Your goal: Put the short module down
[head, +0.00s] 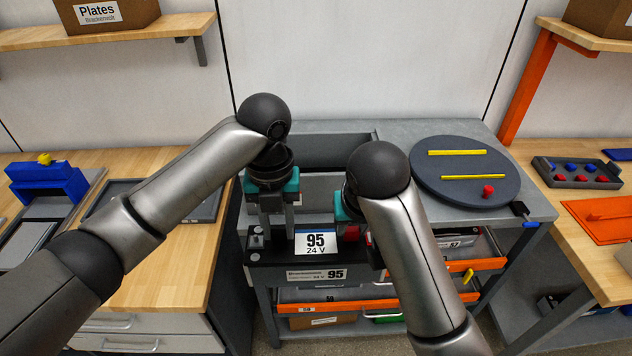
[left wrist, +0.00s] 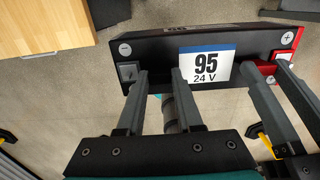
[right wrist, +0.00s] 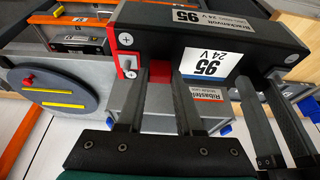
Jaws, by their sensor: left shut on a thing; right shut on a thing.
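The short module (head: 268,277) is a black box with a white and blue "95 24 V" label, held roughly level in front of the grey bench. It also shows in the left wrist view (left wrist: 150,62) and the right wrist view (right wrist: 245,38), with a red corner at one end. Floor shows below it in the left wrist view. My left gripper (left wrist: 158,75) is shut on the module at its minus end. My right gripper (right wrist: 158,75) is shut on it at the red, plus end. The exact grip points are partly hidden by the fingers.
The grey bench (head: 400,132) carries a dark round turntable (head: 440,192) with yellow bars and a red knob. Orange-fronted shelves (head: 330,294) sit beneath. A wooden bench (head: 180,262) stands left; another at right holds a parts tray (head: 577,182) and an orange plate (head: 600,216).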

